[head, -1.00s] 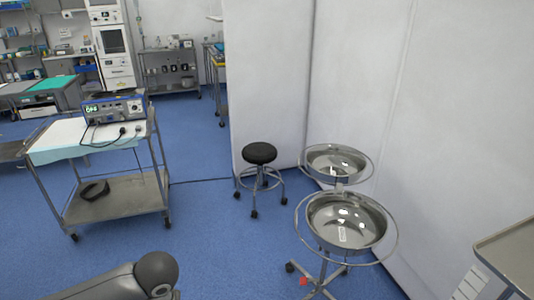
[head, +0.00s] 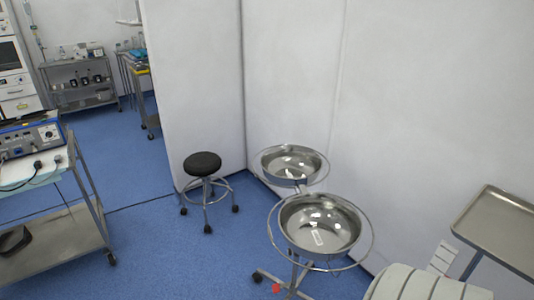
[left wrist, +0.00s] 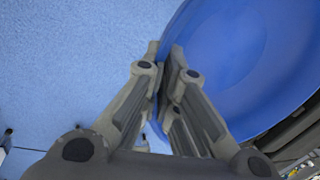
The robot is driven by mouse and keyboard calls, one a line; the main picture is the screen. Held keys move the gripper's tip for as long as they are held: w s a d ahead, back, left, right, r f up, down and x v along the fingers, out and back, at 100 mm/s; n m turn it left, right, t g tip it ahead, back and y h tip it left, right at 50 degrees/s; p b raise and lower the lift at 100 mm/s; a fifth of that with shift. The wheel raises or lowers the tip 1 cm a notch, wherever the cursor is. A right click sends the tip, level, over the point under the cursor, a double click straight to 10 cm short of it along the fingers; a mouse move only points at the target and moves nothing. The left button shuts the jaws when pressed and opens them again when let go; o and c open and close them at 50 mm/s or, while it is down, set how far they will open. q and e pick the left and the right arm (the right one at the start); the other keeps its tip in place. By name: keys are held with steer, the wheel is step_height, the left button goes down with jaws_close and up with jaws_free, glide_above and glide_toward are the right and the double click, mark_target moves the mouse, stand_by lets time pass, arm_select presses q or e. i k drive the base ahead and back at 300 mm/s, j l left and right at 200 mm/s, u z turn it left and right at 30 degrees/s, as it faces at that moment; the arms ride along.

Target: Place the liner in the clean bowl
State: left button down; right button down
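Two shiny steel bowls sit in ring stands, a nearer bowl (head: 320,226) and a farther bowl (head: 290,163), right of centre in the head view. The nearer one shows a small pale rectangular patch inside. I cannot tell which is the clean one. In the left wrist view a smooth blue round thing (left wrist: 245,60), apparently the liner, fills the upper right. My left gripper (left wrist: 163,65) has its fingers close together at its edge and appears to pinch it. Neither gripper shows in the head view.
A black stool (head: 203,165) stands left of the bowls. A cart (head: 60,235) with a device is at the left. A steel tray (head: 500,222) is at the right. A pale ridged thing (head: 425,286) is at the bottom right. White wall panels stand behind the bowls; blue floor is open at the lower middle.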

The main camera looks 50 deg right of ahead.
mark_target(291, 169)
steer(key=i+z, duration=0.4)
steer(key=i+j+z, duration=0.2)
steer(key=z, duration=0.15)
steer(key=i+z, duration=0.15)
steer(key=z, duration=0.25)
steer(key=i+j+z, duration=0.1)
steer(key=z, duration=0.3)
steer(key=i+j+z, duration=0.15)
steer(key=z, duration=0.25)
steer(key=i+j+z, duration=0.1)
steer(key=z, duration=0.3)
